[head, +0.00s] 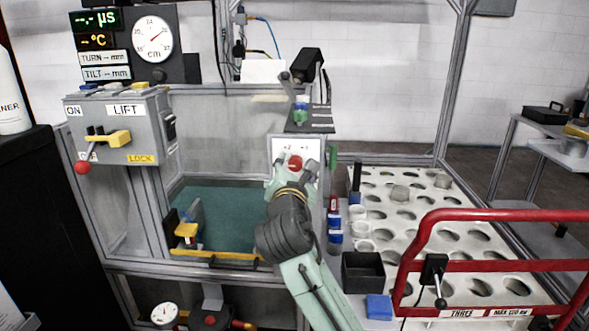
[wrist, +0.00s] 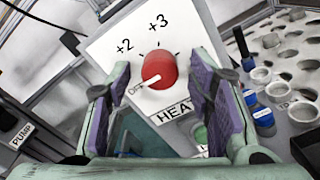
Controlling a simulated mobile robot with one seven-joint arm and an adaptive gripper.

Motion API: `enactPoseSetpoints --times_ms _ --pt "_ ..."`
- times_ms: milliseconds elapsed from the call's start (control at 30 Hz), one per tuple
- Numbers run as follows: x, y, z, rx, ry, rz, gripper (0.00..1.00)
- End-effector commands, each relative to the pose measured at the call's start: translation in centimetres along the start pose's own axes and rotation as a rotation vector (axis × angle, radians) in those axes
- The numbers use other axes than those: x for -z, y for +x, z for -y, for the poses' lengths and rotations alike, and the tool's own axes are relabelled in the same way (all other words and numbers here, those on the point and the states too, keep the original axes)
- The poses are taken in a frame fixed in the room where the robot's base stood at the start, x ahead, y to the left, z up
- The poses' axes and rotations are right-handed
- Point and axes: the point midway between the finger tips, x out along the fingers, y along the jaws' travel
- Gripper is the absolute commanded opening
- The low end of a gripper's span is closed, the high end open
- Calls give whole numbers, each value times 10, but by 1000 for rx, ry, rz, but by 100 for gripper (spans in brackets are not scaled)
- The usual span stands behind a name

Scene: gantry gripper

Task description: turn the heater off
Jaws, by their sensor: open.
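The heater panel (wrist: 112,36) is a white plate marked HEAT, +2, +3 and OFF, and it also shows in the head view (head: 285,148). Its red round knob (wrist: 160,69) has a white pointer line aimed lower left, at the OFF mark. The knob also shows in the head view (head: 295,162). My gripper (wrist: 157,75) is open in front of the panel, with a purple-padded finger on either side of the knob. Gaps show between the fingers and the knob in the wrist view. Part of the panel's lower label is hidden by the right finger.
A green button (wrist: 200,137) sits below the knob. A rack with holes (head: 400,215) and several small jars stand right of my arm, near a black box (head: 363,272) and a red rail (head: 500,215). A teal-floored tank (head: 228,205) lies to the left.

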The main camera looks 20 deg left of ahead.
Motion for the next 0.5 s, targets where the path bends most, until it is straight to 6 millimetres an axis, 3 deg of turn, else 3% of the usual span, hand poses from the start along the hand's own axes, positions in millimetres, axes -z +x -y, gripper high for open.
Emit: enactPoseSetpoints --times_ms 167,500 --pt "0 -5 0 0 0 1 48" --pt "0 -58 0 -2 0 1 48"
